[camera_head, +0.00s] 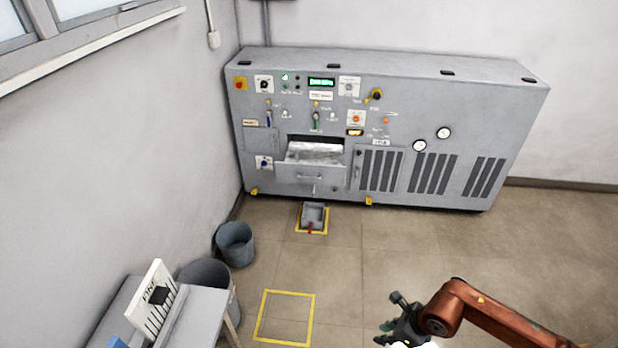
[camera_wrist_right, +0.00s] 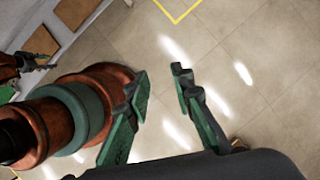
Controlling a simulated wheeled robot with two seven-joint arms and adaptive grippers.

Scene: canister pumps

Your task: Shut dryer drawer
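The dryer drawer (camera_head: 311,174) is a grey front with a handle, low on the left half of the big grey machine (camera_head: 460,105). It stands pulled out, and whitish material (camera_head: 315,150) shows in the opening behind its front. My right gripper (camera_head: 388,312) is at the bottom of the head view, well short of the machine and to the right of the drawer. In the right wrist view my right gripper (camera_wrist_right: 160,85) has its green-padded fingers apart, with only floor between them.
A grey tray with a red part (camera_head: 313,216) sits on the floor below the drawer, in a yellow outline. A bin (camera_head: 235,244) and a table (camera_head: 205,318) stand at left. The floor between my right arm and the machine is clear.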

